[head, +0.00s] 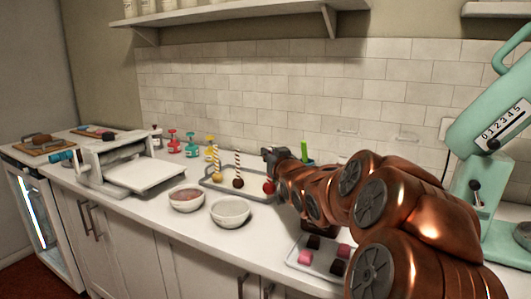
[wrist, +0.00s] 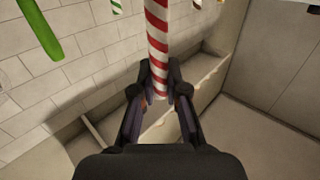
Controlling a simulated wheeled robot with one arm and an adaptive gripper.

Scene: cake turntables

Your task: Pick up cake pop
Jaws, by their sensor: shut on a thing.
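A red cake pop (head: 268,187) is at the right end of a pale tray (head: 251,199) on the counter. My gripper (head: 269,156) is just above its head in the head view. In the wrist view my gripper (wrist: 158,92) is shut on its red-and-white striped stick (wrist: 157,32), which passes between the fingers. Whether the head touches the tray is unclear. A brown cake pop (head: 238,183) with a striped stick and a yellow cake pop (head: 217,176) stand to the left, apart from my gripper.
Two bowls, one with reddish content (head: 187,199) and one pale (head: 230,212), stand in front of the tray. A small tray (head: 298,258) with pink and dark pieces lies at front right. A white machine (head: 125,168) is left, a mint mixer (head: 480,195) right. Coloured bottles (head: 173,142) stand behind.

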